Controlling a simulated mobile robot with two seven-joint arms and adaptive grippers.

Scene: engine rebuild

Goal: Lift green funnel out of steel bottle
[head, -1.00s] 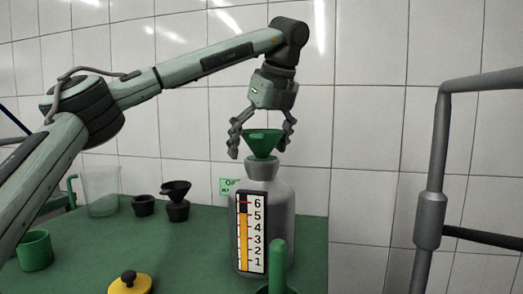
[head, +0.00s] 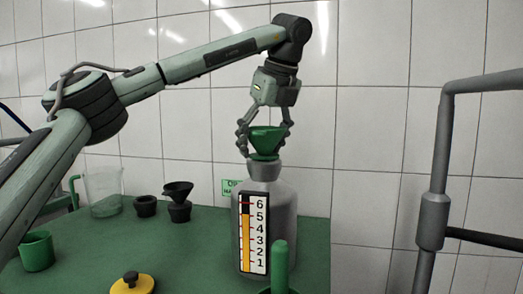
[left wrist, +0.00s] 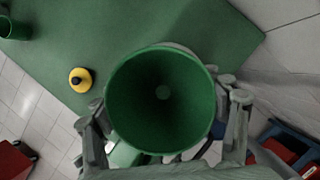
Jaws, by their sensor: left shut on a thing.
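The green funnel (head: 266,139) is at the mouth of the steel bottle (head: 283,215), which stands upright on the green table and has a level scale on its front. My left gripper (head: 265,148) comes down from above, its fingers closed on both sides of the funnel's cone. In the left wrist view the funnel (left wrist: 160,100) is seen from above, wide mouth toward the camera, between the two fingers. The funnel's lower end is hidden, so I cannot tell whether it is still in the bottle neck. My right gripper is not in view.
On the green table (head: 180,250) stand a clear beaker (head: 103,194), a black cup (head: 145,206), a black funnel on a dark holder (head: 178,198), a green mug (head: 37,251) and a yellow object with a black knob (head: 132,284). A green post (head: 280,265) stands in front of the bottle.

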